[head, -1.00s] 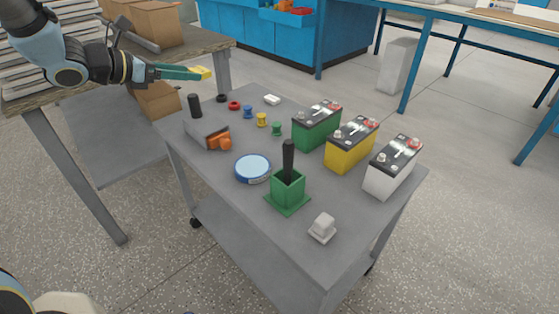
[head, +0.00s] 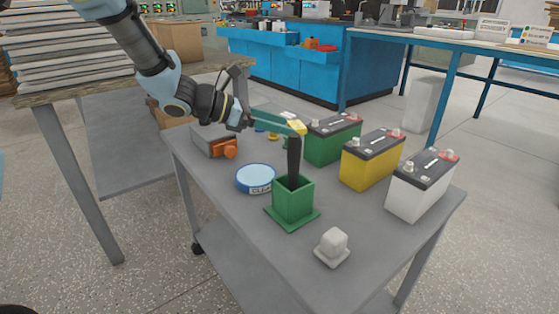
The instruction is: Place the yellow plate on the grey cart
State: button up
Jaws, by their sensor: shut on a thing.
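The yellow plate (head: 297,127) is a small yellow piece at the tips of my gripper's green fingers. My gripper (head: 289,123) is shut on it and holds it above the grey cart (head: 372,222). In the picture the plate overlaps the top of the black handle (head: 294,158), which stands upright in a green square holder (head: 293,203). Whether the plate touches the handle cannot be told. The fingers hide part of the plate.
Green (head: 332,141), yellow (head: 371,162) and white (head: 418,187) batteries stand in a row at the right. Bare cart top shows near the front right.

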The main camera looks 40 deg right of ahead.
aim_at(278, 163)
jog(key=shift+f+b, duration=0.85)
jog(key=shift+f, duration=3.15)
jog(key=shift+f, duration=0.2)
jog(key=o, duration=1.3)
jog(key=shift+r, duration=0.1)
